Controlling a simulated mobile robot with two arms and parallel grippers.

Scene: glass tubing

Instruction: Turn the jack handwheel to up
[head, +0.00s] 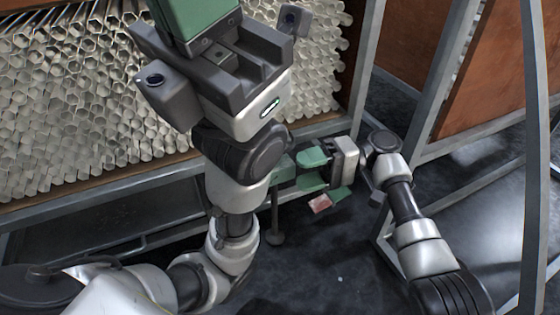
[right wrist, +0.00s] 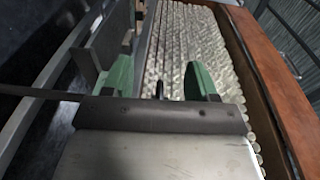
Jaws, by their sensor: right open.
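A slim dark jack post (head: 275,210) with a round foot stands at the front corner of the tubing rack in the head view. A grey-green block is at its top. I cannot clearly make out the handwheel; my arms partly cover this area. My right gripper (head: 301,170) is open, its green fingers pointing left toward the post's top. In the right wrist view the right gripper (right wrist: 158,80) shows its two fingers apart, with a small dark upright piece visible between them. My left gripper (head: 195,15) is high in front of the rack, its fingertips cut off by the frame.
A rack of glass tubes (head: 70,95) fills the back left; its tubes (right wrist: 190,40) also show in the right wrist view. Grey metal frame posts (head: 440,80) stand on the right. A red and white tag (head: 320,203) is just below the right gripper. The dark floor (head: 320,275) between my arms is clear.

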